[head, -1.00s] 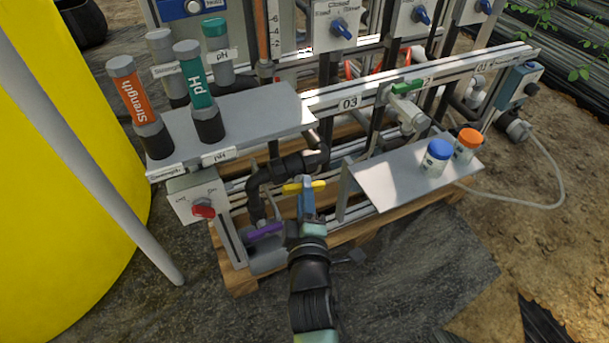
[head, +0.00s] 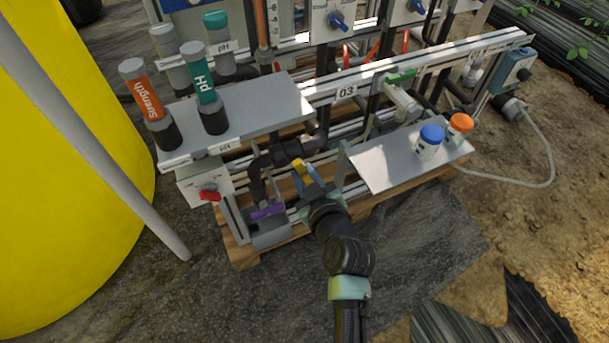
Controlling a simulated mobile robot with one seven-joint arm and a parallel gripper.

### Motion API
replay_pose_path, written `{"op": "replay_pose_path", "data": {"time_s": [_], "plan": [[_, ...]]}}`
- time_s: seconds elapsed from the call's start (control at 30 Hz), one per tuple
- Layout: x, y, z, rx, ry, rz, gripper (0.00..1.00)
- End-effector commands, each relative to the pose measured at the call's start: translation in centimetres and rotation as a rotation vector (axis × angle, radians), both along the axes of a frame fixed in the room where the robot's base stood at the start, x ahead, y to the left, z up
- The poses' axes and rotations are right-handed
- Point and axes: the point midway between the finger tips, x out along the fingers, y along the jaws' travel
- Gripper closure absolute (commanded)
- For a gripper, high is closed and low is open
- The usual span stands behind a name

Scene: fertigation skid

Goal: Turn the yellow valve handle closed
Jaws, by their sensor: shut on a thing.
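The yellow valve handle (head: 298,165) is on the black pipework low at the front of the skid, between the two grey shelves. My gripper (head: 306,175) reaches it from the front and is shut on it; its blue fingers lie along both sides of the handle. Only part of the handle shows, and it points away from me, up and slightly left in the picture. The fingers hide the rest of it and the valve body. A purple handle (head: 267,211) sits lower left of my gripper, apart from it.
The left shelf (head: 250,103) carries several tubes labelled Strength and pH. A red knob (head: 209,193) is on a box below it. The right shelf (head: 385,163), close to my gripper, holds a blue-capped bottle (head: 430,140) and an orange-capped bottle (head: 458,128). Open ground lies in front.

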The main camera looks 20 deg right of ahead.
Motion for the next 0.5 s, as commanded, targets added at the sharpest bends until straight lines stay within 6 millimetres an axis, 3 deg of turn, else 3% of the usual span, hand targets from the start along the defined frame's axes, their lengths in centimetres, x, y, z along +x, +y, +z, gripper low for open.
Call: {"op": "replay_pose_path", "data": {"time_s": [0.5], "plan": [[0.09,-0.18,0.1,0.286,0.009,0.0,1.0]]}}
